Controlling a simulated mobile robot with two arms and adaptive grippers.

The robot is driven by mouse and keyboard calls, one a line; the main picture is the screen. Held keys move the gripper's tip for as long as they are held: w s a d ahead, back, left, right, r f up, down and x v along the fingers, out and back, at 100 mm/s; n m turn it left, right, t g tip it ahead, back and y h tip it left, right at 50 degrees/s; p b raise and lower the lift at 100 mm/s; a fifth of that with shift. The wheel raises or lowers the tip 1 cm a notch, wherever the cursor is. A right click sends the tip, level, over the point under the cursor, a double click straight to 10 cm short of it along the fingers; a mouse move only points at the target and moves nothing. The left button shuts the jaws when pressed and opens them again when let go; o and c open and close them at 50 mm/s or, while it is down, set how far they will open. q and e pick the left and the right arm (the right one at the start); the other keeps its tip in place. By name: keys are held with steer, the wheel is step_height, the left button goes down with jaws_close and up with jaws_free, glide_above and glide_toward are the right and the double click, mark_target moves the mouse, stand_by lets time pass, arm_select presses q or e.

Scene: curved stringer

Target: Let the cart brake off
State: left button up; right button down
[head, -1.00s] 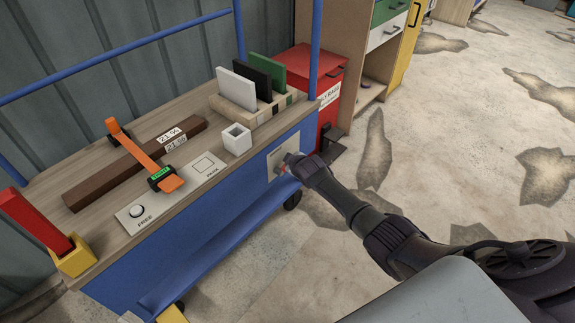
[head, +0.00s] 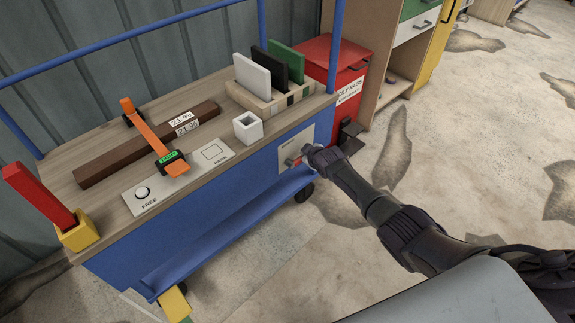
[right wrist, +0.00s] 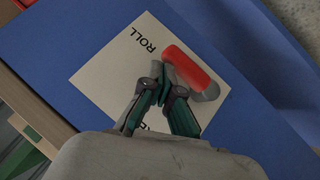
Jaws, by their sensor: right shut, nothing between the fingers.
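The blue cart (head: 225,205) carries a pale brake plate (head: 305,143) on its side, near its right end. A red-handled lever (head: 293,161) sits on that plate. In the right wrist view the red lever (right wrist: 190,68) has a grey hub at its lower right end, and the plate (right wrist: 105,78) reads ROLL; a second word is mostly hidden by my fingers. My right gripper (right wrist: 163,93) is shut and empty, its fingertips beside the lever, over the plate. Whether they touch the lever I cannot tell. It also shows at the plate in the head view (head: 308,153). My left gripper is out of view.
The cart top holds a panel (head: 180,178) marked FREE and PARK, an orange strap (head: 145,128) over a brown bar (head: 105,160), a white cup (head: 248,128) and slotted boards. A red bin (head: 345,75) stands right of the cart. The floor (head: 440,150) on the right is clear.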

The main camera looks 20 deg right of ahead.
steer(key=shift+s+d+f, duration=0.1)
steer(key=shift+d+f, duration=0.05)
steer(key=v, duration=1.2)
stand_by(0.3)
stand_by(0.3)
